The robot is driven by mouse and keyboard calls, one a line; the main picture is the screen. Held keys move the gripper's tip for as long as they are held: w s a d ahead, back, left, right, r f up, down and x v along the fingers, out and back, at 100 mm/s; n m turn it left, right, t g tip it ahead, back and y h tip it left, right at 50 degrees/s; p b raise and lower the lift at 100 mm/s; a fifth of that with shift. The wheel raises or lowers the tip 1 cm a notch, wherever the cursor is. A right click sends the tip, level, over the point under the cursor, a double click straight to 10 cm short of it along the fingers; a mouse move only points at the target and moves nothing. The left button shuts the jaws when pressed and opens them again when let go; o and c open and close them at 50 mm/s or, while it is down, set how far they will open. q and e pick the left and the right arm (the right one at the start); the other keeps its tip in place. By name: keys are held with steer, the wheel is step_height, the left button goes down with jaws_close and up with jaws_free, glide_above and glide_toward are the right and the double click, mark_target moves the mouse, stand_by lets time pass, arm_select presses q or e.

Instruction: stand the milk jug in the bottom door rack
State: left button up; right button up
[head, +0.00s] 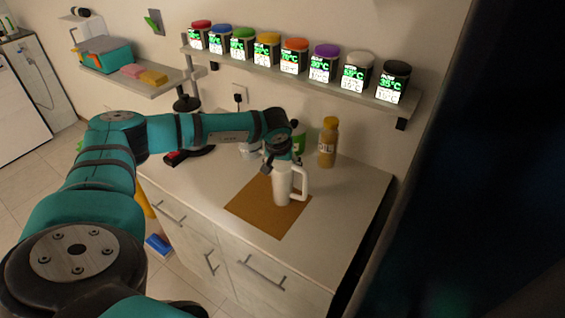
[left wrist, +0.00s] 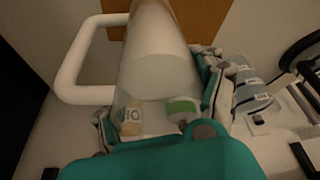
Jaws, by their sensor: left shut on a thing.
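The milk jug (head: 284,188) is white with a side handle and stands upright over a brown mat (head: 248,208) on the counter. I cannot tell whether its base touches the mat. My left gripper (head: 281,166) is shut on the upper part of the jug from above and behind. In the left wrist view the jug (left wrist: 155,45) fills the space between the fingers of the gripper (left wrist: 162,92), with its handle out to the left. No door rack can be made out. My right gripper is not in view.
A yellow-capped bottle (head: 328,143) stands behind the jug, with other containers partly hidden by my left arm. A shelf (head: 365,97) with several lit spice jars runs above. A large dark area fills the right side. The counter's right part is clear.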

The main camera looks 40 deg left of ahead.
arm_select(q)
steer(key=o, duration=1.3)
steer(key=shift+s+f, duration=0.1)
steer(key=o, duration=0.4)
steer(key=shift+s+a, duration=0.1)
steer(key=shift+a, duration=0.05)
steer(key=shift+o, duration=0.7)
